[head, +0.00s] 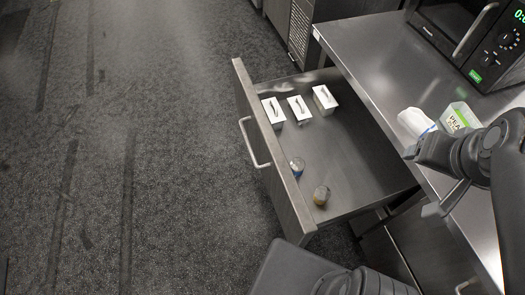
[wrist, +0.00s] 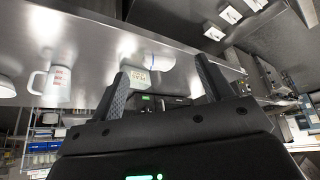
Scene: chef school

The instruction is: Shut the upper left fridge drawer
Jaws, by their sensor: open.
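A wide steel drawer (head: 347,150) stands pulled far out from under the steel counter in the head view. Its front panel (head: 268,140) has a bar handle (head: 250,143) on the outer face. Inside lie several white boxes (head: 298,108) and two small jars (head: 321,195). In the wrist view, my gripper (wrist: 160,75) is open and empty, with the two fingers spread apart. It points over the counter, and the drawer's white boxes (wrist: 229,14) show at the upper right. In the head view, my arm is at the right, over the counter, away from the drawer front.
The steel counter (head: 385,65) holds a microwave (head: 470,40), a white item (head: 415,122) and a green-labelled carton (head: 459,117) near my arm. A measuring jug (wrist: 58,84) shows in the wrist view. The carpeted floor (head: 130,150) left of the drawer is clear.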

